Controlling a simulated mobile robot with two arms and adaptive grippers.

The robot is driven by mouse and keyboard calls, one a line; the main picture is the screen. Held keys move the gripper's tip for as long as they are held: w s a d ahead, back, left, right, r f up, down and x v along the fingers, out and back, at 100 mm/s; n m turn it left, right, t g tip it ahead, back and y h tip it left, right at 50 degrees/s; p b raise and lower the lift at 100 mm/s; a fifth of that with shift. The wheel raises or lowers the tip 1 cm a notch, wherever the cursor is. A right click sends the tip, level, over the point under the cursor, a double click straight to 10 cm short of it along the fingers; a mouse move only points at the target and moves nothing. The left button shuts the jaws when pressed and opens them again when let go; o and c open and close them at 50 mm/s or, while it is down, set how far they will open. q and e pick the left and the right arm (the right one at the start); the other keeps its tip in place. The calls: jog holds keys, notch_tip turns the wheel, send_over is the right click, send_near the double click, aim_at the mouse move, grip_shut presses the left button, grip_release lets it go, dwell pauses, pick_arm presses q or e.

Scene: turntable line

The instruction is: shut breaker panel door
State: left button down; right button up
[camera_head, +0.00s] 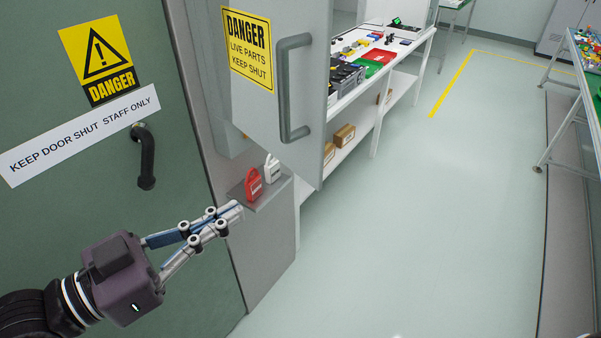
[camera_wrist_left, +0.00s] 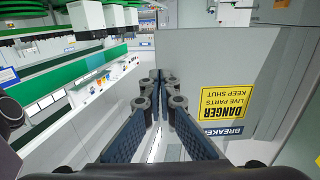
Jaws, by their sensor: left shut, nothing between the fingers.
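The breaker panel door (camera_head: 300,140) is a grey slab that stands open, out from the wall. It carries a yellow danger sign (camera_head: 249,48) and a dark grey bar handle (camera_head: 285,90). In the left wrist view the door (camera_wrist_left: 205,65) fills the right side, with its sign upside down. Part of the grey panel housing (camera_head: 215,90) shows left of the door; its inside is hidden. My left gripper (camera_head: 236,213) is shut and empty, below and left of the door, apart from the handle. Its closed fingers also show in the left wrist view (camera_wrist_left: 160,80). My right gripper is out of view.
A red padlock-shaped tag (camera_head: 253,184) and a white one (camera_head: 271,168) stand on a grey ledge below the panel. A green door (camera_head: 70,220) with a black handle is at left. A white shelf bench (camera_head: 385,75) stands beyond the door. The floor (camera_head: 440,220) at right is clear.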

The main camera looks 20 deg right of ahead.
aim_at(314, 166)
pick_arm(q)
jog(key=p+x, duration=0.7)
jog(key=x, duration=0.5)
jog(key=shift+w+d+r, duration=0.15)
jog(key=shift+d, duration=0.25)
jog(key=shift+w+d+p, duration=0.25)
jog(key=shift+d+p, duration=0.05)
jog(key=shift+d, duration=0.25)
